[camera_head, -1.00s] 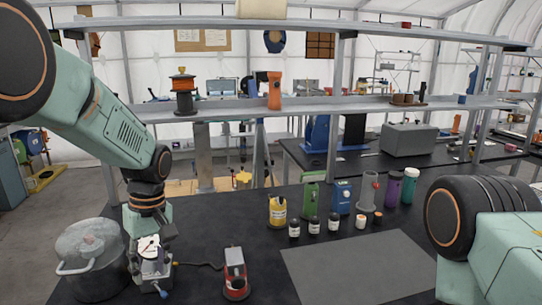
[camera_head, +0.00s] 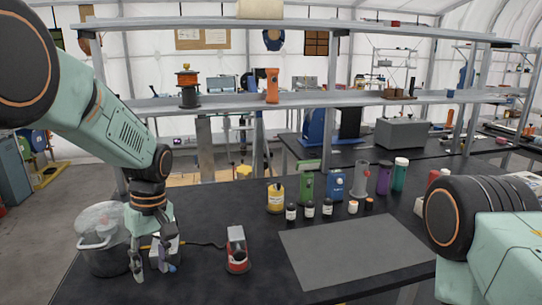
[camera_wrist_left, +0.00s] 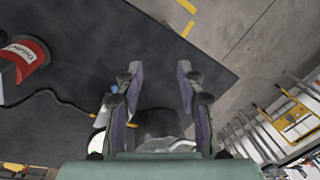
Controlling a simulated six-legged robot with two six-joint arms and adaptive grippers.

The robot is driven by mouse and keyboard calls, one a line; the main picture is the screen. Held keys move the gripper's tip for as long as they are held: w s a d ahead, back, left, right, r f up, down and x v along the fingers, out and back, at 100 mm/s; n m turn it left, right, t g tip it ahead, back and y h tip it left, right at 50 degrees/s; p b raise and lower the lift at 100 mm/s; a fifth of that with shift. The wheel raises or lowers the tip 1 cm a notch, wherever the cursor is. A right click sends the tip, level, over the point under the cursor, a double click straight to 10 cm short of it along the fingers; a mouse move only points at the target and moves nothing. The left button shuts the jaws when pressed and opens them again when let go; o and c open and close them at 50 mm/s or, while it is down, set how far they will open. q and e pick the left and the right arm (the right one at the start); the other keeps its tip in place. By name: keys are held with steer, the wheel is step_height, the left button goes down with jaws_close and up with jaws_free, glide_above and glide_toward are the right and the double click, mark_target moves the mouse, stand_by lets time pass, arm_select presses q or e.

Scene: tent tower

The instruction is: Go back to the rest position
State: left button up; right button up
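My left gripper (camera_head: 151,277) points down over the left front of the black table, its two fingers apart. In the left wrist view the fingers (camera_wrist_left: 160,70) also stand apart with an empty gap between their tips. A small white device (camera_head: 170,246) stands partly hidden behind the fingers. In the left wrist view part of it (camera_wrist_left: 101,122) shows beside the left finger. My right arm comes in at the right edge, but its gripper is out of the picture.
A dark pot (camera_head: 105,258) stands left of the left gripper. A red device (camera_head: 237,254) stands to its right, with a cable running left. Several bottles, including a yellow one (camera_head: 276,198), stand near a grey mat (camera_head: 350,250). A metal shelf (camera_head: 320,99) spans the back.

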arm_select(q)
steer(key=s+d+f+m+h, duration=0.1)
steer(key=s+f+m, duration=0.1)
steer(key=s+f, duration=0.65)
steer(key=s+f+m, duration=0.2)
steer(key=s+f, duration=0.3)
steer(key=f, duration=0.7)
steer(key=s+f+m+t, duration=0.1)
steer(key=s+f+m, duration=0.15)
steer(key=s, duration=0.85)
steer(key=s+f+m, duration=0.2)
steer(key=s+m, duration=0.1)
steer(key=s, duration=0.8)
step_height(320, 180, down, 11)
steer(key=b, duration=1.1)
steer(key=shift+w+d, duration=0.15)
steer(key=shift+d, duration=0.1)
arm_select(e)
step_height(320, 180, down, 11)
steer(key=shift+r, duration=0.15)
arm_select(q)
steer(key=shift+n, duration=0.35)
